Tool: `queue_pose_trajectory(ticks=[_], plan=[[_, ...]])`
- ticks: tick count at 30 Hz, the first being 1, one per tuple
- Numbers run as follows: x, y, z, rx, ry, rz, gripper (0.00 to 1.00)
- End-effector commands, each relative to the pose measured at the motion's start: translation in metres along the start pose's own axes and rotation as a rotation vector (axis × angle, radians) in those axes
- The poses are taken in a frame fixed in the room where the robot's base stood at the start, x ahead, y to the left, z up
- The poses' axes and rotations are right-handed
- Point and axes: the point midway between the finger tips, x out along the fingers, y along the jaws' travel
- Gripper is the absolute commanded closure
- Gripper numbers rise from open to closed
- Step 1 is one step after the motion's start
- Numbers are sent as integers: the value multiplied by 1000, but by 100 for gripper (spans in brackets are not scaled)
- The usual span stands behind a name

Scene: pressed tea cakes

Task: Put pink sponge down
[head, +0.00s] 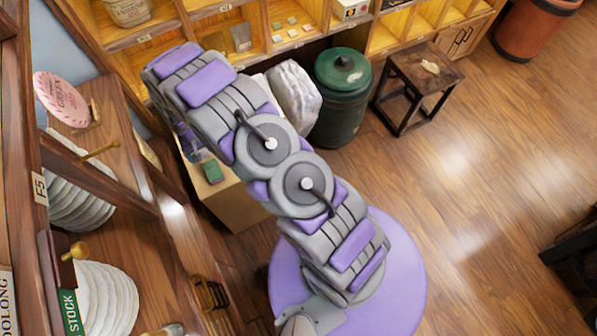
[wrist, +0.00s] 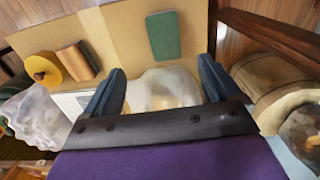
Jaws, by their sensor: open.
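My gripper (wrist: 160,66) is open in the wrist view, its two dark blue-grey fingers set wide apart. A pale, glossy, cream-white object (wrist: 165,88) shows between and beyond the fingers; I cannot tell what it is or whether they touch it. I make out no clearly pink sponge in either view. A green block (wrist: 163,36) lies flat on a tan cardboard surface (wrist: 115,30) beyond the fingertips. In the head view the green block (head: 212,171) is on the cardboard box (head: 238,205) beside my arm, which hides the gripper there.
In the wrist view, an orange-brown block (wrist: 75,62) and a yellow roll (wrist: 43,70) lie left. Crumpled white wrap (wrist: 38,118) is at far left, and a tan cylinder (wrist: 272,82) at right. The head view shows a green bin (head: 342,95), dark stool (head: 418,85) and open floor.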

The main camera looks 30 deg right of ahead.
Motion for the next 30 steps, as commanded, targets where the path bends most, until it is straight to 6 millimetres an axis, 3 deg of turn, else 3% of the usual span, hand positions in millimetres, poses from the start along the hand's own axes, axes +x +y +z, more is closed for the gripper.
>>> queue_pose_trajectory(ticks=[5,16,24,30], plan=[[-69,19,11,-2,-4,-2,10],[-196,66,72,-14,-38,3,10],[-268,100,139,-20,-65,8,10],[-310,122,198,-25,-83,9,10]])
